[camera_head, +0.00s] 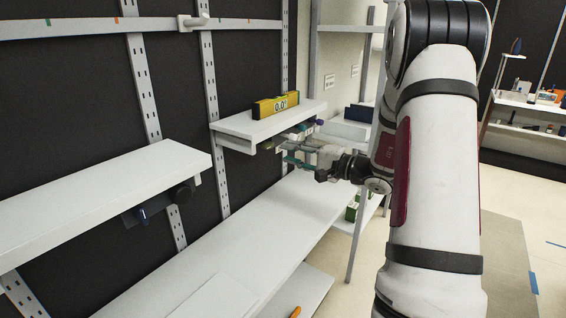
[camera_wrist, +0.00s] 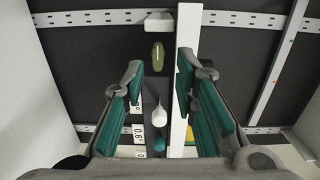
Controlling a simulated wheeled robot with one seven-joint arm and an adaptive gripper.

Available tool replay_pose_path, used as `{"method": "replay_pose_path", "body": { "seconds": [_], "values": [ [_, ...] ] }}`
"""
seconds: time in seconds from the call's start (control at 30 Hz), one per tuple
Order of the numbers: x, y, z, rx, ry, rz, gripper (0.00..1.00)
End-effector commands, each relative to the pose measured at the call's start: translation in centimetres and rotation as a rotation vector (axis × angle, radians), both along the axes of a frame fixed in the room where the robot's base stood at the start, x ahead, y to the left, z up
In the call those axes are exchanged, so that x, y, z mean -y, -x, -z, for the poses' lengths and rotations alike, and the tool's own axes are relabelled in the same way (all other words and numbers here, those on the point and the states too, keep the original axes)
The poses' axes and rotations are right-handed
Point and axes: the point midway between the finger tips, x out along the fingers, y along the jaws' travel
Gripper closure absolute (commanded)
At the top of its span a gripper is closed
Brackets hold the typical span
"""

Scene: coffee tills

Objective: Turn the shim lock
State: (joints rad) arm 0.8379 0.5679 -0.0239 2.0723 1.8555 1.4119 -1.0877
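My gripper (camera_head: 303,152) is at the underside of the small shelf on the right in the head view. In the wrist view its teal-padded fingers (camera_wrist: 165,85) are wide apart with nothing gripped. Between them, further off, a white teardrop-shaped piece (camera_wrist: 159,116), a teal round piece (camera_wrist: 159,144) and an olive oval piece (camera_wrist: 158,56) sit in a line on a dark strip. A blue knob (camera_head: 319,122) shows under that shelf's end in the head view. I cannot tell which of these parts is the shim lock.
A yellow level (camera_head: 276,105) stands on the small shelf (camera_head: 235,126). A longer white shelf (camera_head: 100,195) at left has a dark blue handle (camera_head: 142,215) and a black knob (camera_head: 182,194) beneath it. The white bench (camera_head: 250,245) below is mostly clear.

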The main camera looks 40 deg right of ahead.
Motion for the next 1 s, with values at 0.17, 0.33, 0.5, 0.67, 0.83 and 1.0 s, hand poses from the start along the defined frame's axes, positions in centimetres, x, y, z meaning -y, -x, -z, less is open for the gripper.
{"method": "replay_pose_path", "body": {
  "seconds": [0.17,0.33,0.5,0.67,0.83,1.0],
  "values": [
    [1.5,-0.4,0.6,0.019,-0.007,0.043,0.73],
    [0.8,-1.8,0.5,0.019,-0.006,0.038,0.73],
    [0.0,-4.0,0.5,0.019,-0.006,0.038,0.73],
    [-0.6,-5.9,0.7,0.020,-0.004,0.038,0.73],
    [-1.1,-7.2,0.7,0.018,-0.006,0.039,0.73],
    [-1.2,-7.6,0.5,0.017,-0.006,0.039,0.76]
  ]
}}
